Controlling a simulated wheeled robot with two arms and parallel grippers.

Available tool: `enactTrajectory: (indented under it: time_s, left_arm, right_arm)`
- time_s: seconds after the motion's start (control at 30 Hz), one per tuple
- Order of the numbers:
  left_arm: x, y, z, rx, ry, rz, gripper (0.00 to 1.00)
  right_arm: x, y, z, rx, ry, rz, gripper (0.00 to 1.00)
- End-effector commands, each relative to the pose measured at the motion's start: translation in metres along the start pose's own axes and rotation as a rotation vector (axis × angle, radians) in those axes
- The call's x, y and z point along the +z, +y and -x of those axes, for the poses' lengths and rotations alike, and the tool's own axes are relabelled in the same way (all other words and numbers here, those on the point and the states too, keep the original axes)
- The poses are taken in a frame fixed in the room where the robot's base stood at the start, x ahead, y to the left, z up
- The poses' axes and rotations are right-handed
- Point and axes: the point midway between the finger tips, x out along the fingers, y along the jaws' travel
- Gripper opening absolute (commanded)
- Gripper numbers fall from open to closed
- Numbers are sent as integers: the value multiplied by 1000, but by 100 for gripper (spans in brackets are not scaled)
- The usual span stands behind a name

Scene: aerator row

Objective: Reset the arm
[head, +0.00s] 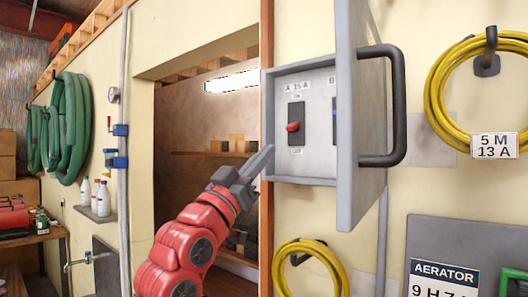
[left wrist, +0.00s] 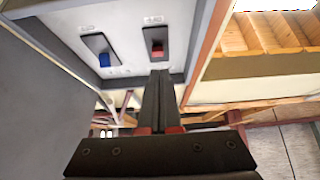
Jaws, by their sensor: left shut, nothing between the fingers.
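My left gripper (head: 262,160) is shut and empty, on a red arm that rises from the bottom of the head view. Its fingertips are at the lower left edge of an open grey switch box (head: 300,171). In the left wrist view the shut fingers (left wrist: 159,76) point toward the box, below a red switch (left wrist: 157,49). The red switch on a dark plate also shows in the head view (head: 293,127), under a label "A 15 A". A blue switch (left wrist: 104,60) sits beside it, mostly hidden by the box door in the head view. My right gripper is not in view.
The box door (head: 357,185) stands open toward me, with a dark handle (head: 400,105) on its right. Yellow cables (head: 437,92) hang at right, above an "AERATOR" sign (head: 444,275). Green hoses (head: 70,128) hang at left. A doorway opens behind my arm.

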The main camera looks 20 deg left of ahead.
Motion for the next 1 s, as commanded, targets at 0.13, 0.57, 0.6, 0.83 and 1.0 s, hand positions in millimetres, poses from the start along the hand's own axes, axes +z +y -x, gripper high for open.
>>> enactTrajectory:
  time_s: [0.13, 0.57, 0.6, 0.83, 1.0]
  left_arm:
    - [4, 2, 4, 1, -1, 1, 0]
    - [6, -3, 4, -8, 10, 9, 0]
    - [10, -9, 5, -21, 23, 20, 0]
    - [92, -92, 39, -242, 203, 109, 0]
    - [179, -128, 113, -423, 352, 60, 0]
  right_arm:
    - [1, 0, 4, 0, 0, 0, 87]
    - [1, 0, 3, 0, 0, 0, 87]
    - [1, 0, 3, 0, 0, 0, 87]
    - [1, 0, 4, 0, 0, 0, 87]
    - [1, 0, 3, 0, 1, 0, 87]
